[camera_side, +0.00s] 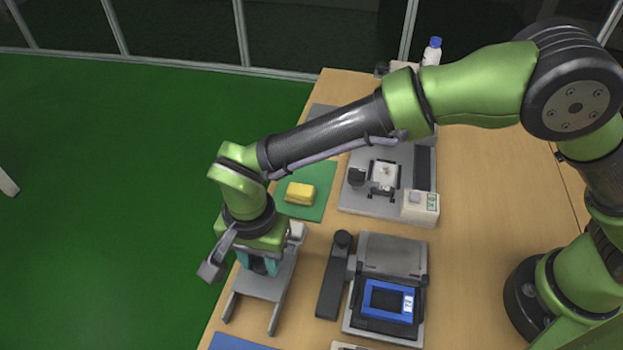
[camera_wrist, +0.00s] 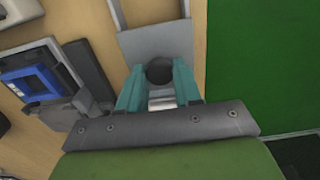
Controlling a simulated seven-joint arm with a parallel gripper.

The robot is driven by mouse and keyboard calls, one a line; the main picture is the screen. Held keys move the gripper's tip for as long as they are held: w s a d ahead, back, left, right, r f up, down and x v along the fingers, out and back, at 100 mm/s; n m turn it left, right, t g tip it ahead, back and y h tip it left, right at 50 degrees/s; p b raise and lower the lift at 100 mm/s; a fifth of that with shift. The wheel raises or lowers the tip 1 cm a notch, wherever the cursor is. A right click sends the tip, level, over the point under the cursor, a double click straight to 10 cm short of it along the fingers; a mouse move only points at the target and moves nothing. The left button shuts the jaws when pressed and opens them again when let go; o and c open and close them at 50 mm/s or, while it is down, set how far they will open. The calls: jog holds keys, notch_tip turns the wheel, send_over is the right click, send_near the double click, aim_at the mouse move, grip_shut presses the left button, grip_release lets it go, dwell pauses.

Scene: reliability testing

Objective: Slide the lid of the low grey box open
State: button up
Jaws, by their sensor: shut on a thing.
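My gripper (camera_side: 258,265) is at the table's left edge, over a low grey piece (camera_side: 262,288) with a flat plate and two parallel rails extending toward the camera. In the wrist view the teal fingers of my gripper (camera_wrist: 160,84) are on either side of a dark round knob (camera_wrist: 159,70), shut on it. The knob stands on the grey plate (camera_wrist: 157,40), and the rails reach to the top of that view. My gripper hides the far part of the grey piece, so I cannot tell how far its lid is open.
To the right stands a grey unit (camera_side: 418,262) holding a blue-framed device (camera_side: 388,300), with a dark lever (camera_side: 332,290) beside it. Behind are a yellow block (camera_side: 300,193) on a green mat (camera_side: 318,207) and a grey instrument (camera_side: 372,203). Bare table (camera_side: 475,230) lies right.

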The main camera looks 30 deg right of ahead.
jog(key=shift+s+a, duration=1.65)
jog(key=shift+a, duration=0.05)
jog(key=o, duration=0.6)
jog(key=shift+c, duration=0.2)
jog(key=shift+r, duration=0.15)
notch_tip(320, 180, up, 5)
jog(key=shift+f, duration=0.1)
